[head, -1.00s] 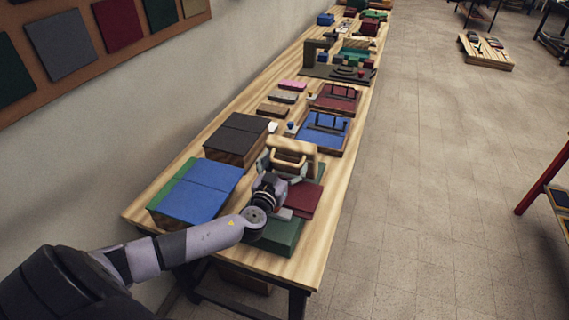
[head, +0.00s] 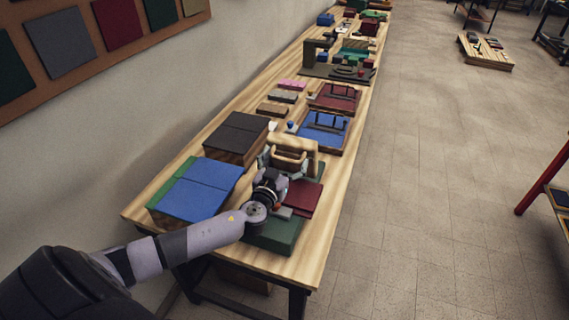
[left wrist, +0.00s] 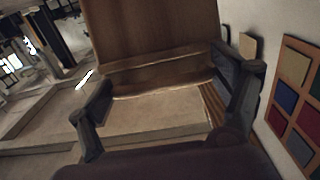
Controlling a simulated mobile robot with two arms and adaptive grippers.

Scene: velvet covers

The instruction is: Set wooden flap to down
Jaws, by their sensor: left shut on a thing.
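The wooden flap (head: 300,143) is a light wood panel near the close end of the long table. It stands raised and looks tilted; its exact angle is hard to tell. In the left wrist view the panel (left wrist: 150,28) fills the upper middle, with a wooden bar along its lower edge. My left gripper (head: 288,160) is at the flap. Its fingers (left wrist: 162,70) are at either end of the bar, shut on the flap. My gripper and wrist hide the flap's lower part in the head view. My right gripper is not in view.
Blue (head: 202,187) and dark brown (head: 237,138) covered boxes stand left of the flap. Dark red (head: 305,198) and green (head: 275,236) covers lie close by my wrist. A blue tray (head: 325,130) is behind. Open floor (head: 430,200) lies right of the table.

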